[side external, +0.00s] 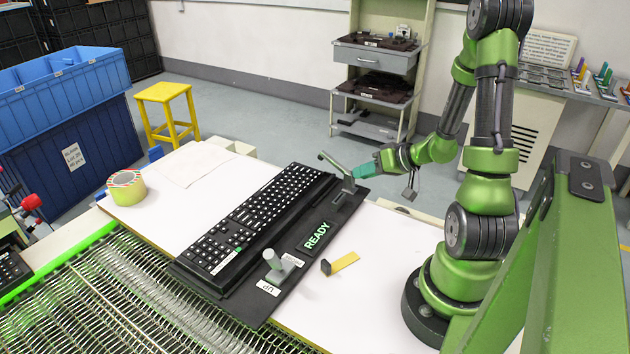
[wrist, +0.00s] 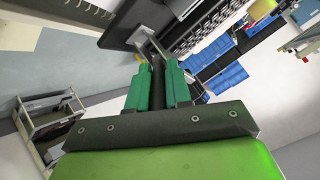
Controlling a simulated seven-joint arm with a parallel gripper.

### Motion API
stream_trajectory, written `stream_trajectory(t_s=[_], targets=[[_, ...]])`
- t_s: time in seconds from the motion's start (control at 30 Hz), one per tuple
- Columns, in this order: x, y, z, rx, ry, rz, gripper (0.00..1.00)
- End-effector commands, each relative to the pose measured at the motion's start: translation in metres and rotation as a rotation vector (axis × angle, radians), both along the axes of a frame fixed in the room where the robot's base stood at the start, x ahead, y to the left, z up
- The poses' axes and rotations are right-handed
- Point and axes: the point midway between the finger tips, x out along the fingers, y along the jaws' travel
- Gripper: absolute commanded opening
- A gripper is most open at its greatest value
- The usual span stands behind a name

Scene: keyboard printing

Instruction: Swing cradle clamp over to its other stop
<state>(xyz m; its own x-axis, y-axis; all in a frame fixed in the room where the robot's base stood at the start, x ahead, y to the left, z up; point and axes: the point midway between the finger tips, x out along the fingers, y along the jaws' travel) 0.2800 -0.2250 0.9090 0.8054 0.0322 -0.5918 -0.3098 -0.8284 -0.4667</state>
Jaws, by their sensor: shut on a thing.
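The black cradle (side external: 318,222) lies on the white table with a black keyboard (side external: 260,222) along it and a lit READY panel (side external: 316,236). The grey cradle clamp (side external: 337,163) stands at the cradle's far end, with a slanted grey bar that shows beyond my fingers in the wrist view (wrist: 150,46). My gripper (side external: 364,171) comes from the right with teal fingers. It is shut on the clamp's dark handle (wrist: 158,88), which lies between the fingers. The fingers partly hide the handle. A grey lever (side external: 273,261) with UP and another small label stands at the near end.
A yellow strip with a dark block (side external: 342,264) lies right of the cradle. A tape roll (side external: 126,187) sits at the table's left. A wire mesh conveyor (side external: 130,295) runs along the front. The white table between cradle and my base is mostly clear.

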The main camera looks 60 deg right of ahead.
Motion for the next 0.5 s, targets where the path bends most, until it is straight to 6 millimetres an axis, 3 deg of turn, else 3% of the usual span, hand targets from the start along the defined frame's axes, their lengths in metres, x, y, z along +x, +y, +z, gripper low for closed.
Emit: stream_trajectory(t_s=[0.5], targets=[[-0.0052, -0.0008, -0.0116, -0.004, -0.214, 0.001, 0.0]])
